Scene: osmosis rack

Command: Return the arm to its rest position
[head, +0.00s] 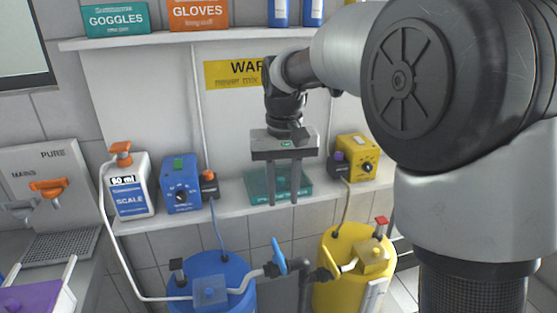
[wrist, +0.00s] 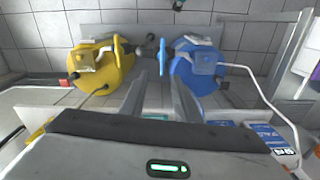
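My gripper (head: 283,201) hangs in mid-air in front of the wall shelf, its two fingers pointing down. The fingers are parted with nothing held between them; the gap also shows in the wrist view (wrist: 160,82). My arm reaches in from the right of the head view. A teal tray (head: 307,188) lies on the lower shelf behind the fingers and is partly hidden by them.
The lower shelf (head: 235,200) bears a white SCALE bottle (head: 133,190), a blue dosing box (head: 181,184) and a yellow one (head: 358,158). Below stand a blue barrel (head: 235,270) and a yellow barrel (head: 345,245) with valves between. GOGGLES (head: 116,19) and GLOVES (head: 198,13) boxes sit above.

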